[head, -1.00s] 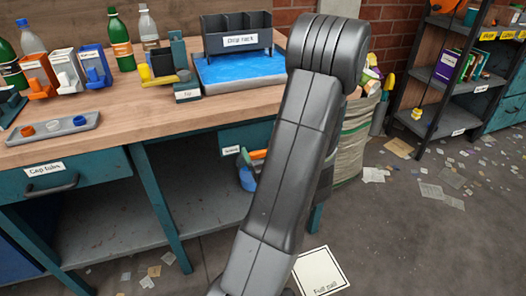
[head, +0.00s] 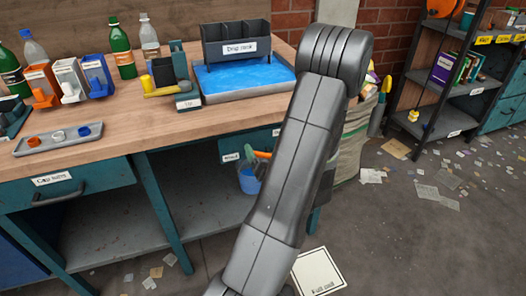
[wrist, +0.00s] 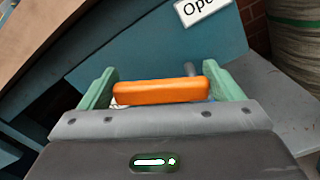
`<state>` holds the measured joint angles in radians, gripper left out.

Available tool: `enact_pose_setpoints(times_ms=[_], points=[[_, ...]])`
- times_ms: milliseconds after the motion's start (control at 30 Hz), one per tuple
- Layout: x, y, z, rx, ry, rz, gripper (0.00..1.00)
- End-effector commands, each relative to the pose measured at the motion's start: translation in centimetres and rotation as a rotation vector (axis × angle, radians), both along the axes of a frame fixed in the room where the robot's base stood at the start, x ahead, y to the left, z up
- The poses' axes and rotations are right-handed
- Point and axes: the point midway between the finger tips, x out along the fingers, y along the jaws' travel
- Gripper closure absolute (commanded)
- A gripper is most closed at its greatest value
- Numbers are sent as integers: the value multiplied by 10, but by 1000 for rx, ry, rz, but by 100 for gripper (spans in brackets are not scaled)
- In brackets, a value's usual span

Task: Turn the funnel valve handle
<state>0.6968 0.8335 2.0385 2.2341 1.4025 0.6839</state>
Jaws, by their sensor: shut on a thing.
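The orange valve handle (wrist: 160,92) is a short bar in the wrist view, lying across the space between the two green fingers of my gripper (wrist: 160,90). My gripper is shut on it. A thin metal rod shows just behind the bar at its right end. A teal panel behind carries a white label (wrist: 203,9) whose visible letters read "Ope". The funnel itself cannot be clearly made out.
A dark shelf (head: 455,95) stands right; papers litter the floor.

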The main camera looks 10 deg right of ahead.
Motion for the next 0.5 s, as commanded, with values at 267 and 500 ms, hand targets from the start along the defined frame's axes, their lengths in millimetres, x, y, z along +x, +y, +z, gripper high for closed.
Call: enact_pose_setpoints(times_ms=[267, 500], points=[[0, -3, 5, 137, 29, 0, 55], [1, -5, 4, 185, 38, 0, 55]])
